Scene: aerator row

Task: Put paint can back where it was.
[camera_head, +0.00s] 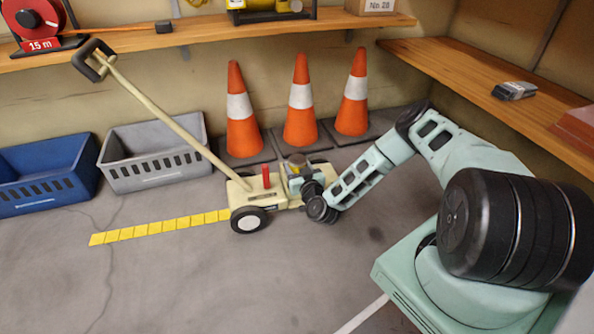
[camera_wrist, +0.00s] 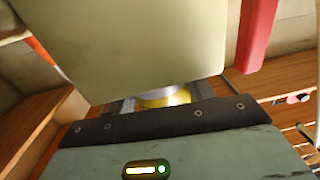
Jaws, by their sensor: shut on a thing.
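My gripper (camera_head: 297,172) is at the right end of a cream wheeled cart (camera_head: 240,196) with a long slanting handle. It is shut on the paint can (camera_head: 297,160), whose small yellowish top shows just above the jaws. In the wrist view a yellow, shiny part of the can (camera_wrist: 165,97) shows beyond the dark jaw edge. A large cream panel of the cart fills the upper middle there and hides most of the can. I cannot tell whether the can rests on the cart or is held above it.
A red upright piece (camera_head: 266,178) stands on the cart near the can. Several orange cones (camera_head: 301,120) stand behind. A grey crate (camera_head: 150,172) and a blue crate (camera_head: 45,190) are at left. A yellow strip (camera_head: 160,228) lies on the floor, clear in front. Wooden shelves (camera_head: 480,75) line the walls.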

